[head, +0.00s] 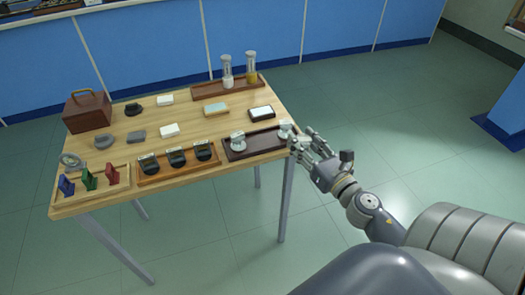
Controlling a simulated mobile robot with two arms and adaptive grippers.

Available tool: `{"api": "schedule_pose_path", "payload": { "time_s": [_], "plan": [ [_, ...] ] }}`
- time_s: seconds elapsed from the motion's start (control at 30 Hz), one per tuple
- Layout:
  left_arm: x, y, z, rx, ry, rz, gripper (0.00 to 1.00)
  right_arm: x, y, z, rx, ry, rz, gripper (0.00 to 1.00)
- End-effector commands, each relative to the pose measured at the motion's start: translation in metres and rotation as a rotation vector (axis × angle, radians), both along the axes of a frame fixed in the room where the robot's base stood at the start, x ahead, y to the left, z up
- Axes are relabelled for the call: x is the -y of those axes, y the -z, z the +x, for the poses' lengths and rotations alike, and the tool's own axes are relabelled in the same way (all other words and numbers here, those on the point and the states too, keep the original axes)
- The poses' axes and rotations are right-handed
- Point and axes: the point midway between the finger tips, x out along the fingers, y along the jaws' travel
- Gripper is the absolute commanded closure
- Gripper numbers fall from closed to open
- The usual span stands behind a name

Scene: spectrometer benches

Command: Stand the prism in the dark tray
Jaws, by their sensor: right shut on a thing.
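The dark tray (259,154) lies at the right front of the wooden table. A silvery-white piece (238,142) stands in its left part. A similar pale piece (285,130) shows at its right end, close to my fingers. My right gripper (300,143) is at the tray's right end, by the table edge. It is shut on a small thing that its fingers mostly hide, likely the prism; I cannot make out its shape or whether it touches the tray. My left gripper is not in view.
Left of the dark tray are an orange-brown tray (180,173) with dark holders and a pale tray (93,199) with coloured plates. A brown tray (212,92) with two cylinders stands behind. A brown case (88,112) is at back left. Small blocks dot the middle.

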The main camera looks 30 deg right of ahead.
Motion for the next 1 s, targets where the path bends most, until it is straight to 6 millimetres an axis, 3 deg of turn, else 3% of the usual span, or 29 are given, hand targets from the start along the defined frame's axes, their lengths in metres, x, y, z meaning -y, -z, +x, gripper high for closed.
{"api": "schedule_pose_path", "payload": {
  "time_s": [0.03,0.1,0.23,0.8,1.0],
  "plan": [
    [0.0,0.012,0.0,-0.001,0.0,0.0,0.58,0.012,0.008,0.001,0.001,0.006,-0.002,0.89],
    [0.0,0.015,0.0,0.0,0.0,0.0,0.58,0.023,0.008,0.002,0.002,0.013,0.002,0.89],
    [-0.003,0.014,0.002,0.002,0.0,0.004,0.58,0.029,0.005,0.01,0.005,0.018,0.008,0.89],
    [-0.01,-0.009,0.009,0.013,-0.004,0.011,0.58,-0.02,0.015,0.127,0.006,0.021,0.012,0.89],
    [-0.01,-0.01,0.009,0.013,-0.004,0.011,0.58,-0.029,0.02,0.149,0.003,0.021,0.009,0.89]
  ]
}}
